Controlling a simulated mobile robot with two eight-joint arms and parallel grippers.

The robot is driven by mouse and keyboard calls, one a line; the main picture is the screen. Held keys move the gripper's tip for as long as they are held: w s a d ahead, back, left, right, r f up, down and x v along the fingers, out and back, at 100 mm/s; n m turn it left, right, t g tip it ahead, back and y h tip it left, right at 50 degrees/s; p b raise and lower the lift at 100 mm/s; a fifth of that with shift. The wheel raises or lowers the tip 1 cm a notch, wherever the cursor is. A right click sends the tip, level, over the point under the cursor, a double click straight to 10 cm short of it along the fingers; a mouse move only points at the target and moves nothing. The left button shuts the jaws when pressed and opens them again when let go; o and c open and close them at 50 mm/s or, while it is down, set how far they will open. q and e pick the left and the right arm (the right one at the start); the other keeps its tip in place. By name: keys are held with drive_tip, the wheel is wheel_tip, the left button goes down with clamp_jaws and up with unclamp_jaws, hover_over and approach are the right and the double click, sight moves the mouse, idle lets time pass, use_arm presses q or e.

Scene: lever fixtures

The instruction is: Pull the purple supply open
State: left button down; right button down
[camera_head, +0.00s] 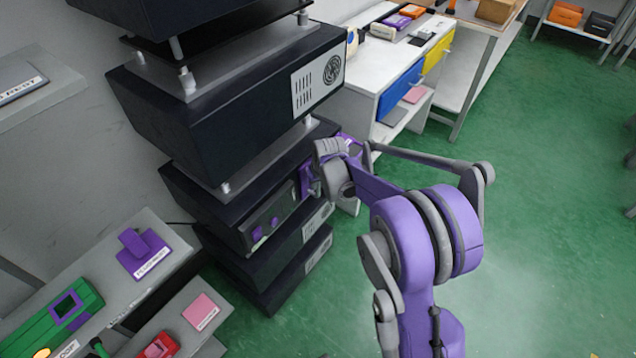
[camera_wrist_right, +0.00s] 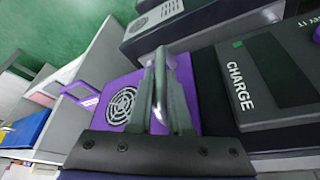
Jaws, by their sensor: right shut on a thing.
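The purple supply (camera_head: 306,184) sits in the dark rack, its purple edge showing beside my right gripper (camera_head: 322,168). In the wrist view, its purple face with a round fan grille (camera_wrist_right: 118,106) lies just beyond the fingers. My right gripper (camera_wrist_right: 162,62) is shut on a part of the supply there, seemingly its handle. The fingers hide most of the held part. A purple loop with a white label (camera_wrist_right: 80,94) sticks out at the supply's left in the wrist view. My left gripper is not in view.
A dark module marked CHARGE (camera_wrist_right: 238,86) is right beside the supply. Dark rack units (camera_head: 225,115) stack above and below. A white bench with blue and yellow drawer fronts (camera_head: 400,88) stands behind. Green floor (camera_head: 540,230) is clear at the right.

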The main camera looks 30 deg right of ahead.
idle(0.8)
drive_tip(key=s+d, duration=0.2)
drive_tip(key=s, duration=0.4)
drive_tip(key=s+d, duration=0.3)
drive_tip(key=s, duration=0.4)
drive_tip(key=shift+d, duration=0.25)
drive_tip(key=c, duration=0.8)
unclamp_jaws()
drive_tip(key=shift+c, duration=0.2)
drive_tip(key=shift+r, duration=0.1)
drive_tip(key=d+p+v, duration=0.1)
drive_tip(key=p+v, duration=0.2)
drive_tip(key=v, duration=0.7)
drive_tip(key=shift+s+a+r, duration=0.2)
drive_tip(key=shift+a+r, duration=0.1)
drive_tip(key=shift+a, duration=0.2)
drive_tip(key=shift+a, duration=0.1)
